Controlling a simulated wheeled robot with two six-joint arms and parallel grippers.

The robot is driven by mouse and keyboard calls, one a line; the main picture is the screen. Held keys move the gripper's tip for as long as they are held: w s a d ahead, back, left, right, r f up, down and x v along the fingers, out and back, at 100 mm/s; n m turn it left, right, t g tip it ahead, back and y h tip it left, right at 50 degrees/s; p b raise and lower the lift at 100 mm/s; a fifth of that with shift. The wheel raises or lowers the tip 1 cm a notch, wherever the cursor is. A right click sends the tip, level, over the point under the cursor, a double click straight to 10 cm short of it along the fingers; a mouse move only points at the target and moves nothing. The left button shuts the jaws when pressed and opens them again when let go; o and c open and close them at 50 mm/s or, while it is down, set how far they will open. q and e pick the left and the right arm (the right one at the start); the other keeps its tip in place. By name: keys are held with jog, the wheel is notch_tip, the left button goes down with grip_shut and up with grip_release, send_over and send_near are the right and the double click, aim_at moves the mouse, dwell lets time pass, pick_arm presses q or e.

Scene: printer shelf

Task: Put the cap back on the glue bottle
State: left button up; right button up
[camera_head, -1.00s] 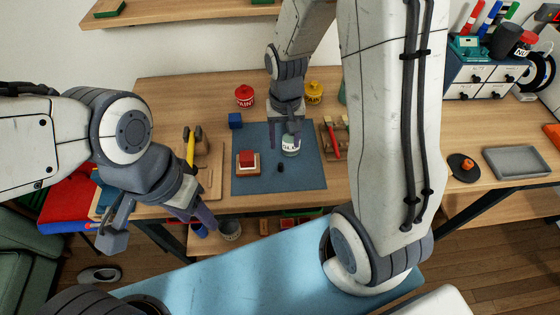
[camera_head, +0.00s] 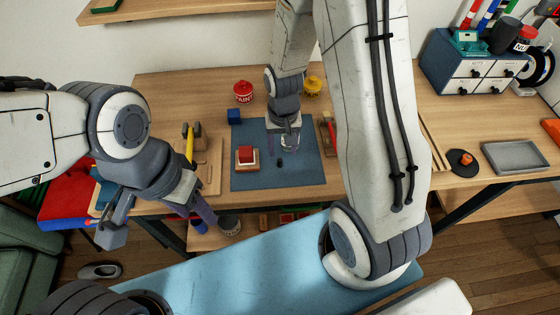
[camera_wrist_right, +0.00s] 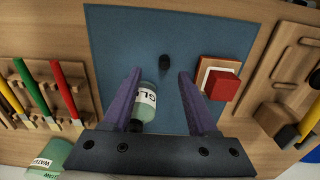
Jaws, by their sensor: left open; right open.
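The glue bottle (camera_wrist_right: 147,96), pale green with a white label, is on the blue mat. In the wrist view it shows between the two purple fingers of my right gripper (camera_wrist_right: 158,90), nearer the left one; I cannot tell whether they touch it. In the head view my right gripper (camera_head: 284,140) largely hides the bottle. A small black cap (camera_wrist_right: 165,62) lies on the mat apart from the bottle; it also shows in the head view (camera_head: 280,162). My right gripper is open. My left gripper (camera_head: 203,211) is open and empty off the table's front edge.
A red block on a small base (camera_head: 246,155) sits on the blue mat (camera_head: 245,180) beside the cap. A blue cube (camera_head: 234,116), red pot (camera_head: 243,91) and yellow pot (camera_head: 313,86) stand behind. Tool racks flank the mat. The mat's front is clear.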

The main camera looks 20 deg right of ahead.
aim_at(280, 159)
jog(key=shift+w+a+f+p, duration=0.15)
jog(key=shift+f+p, duration=0.1)
jog(key=shift+f, duration=1.05)
jog(key=shift+w+a+f+p, duration=0.15)
jog(key=shift+f+p, duration=0.1)
jog(key=shift+f, duration=1)
jog(key=shift+s, duration=0.1)
jog(key=shift+c, duration=0.3)
grip_shut()
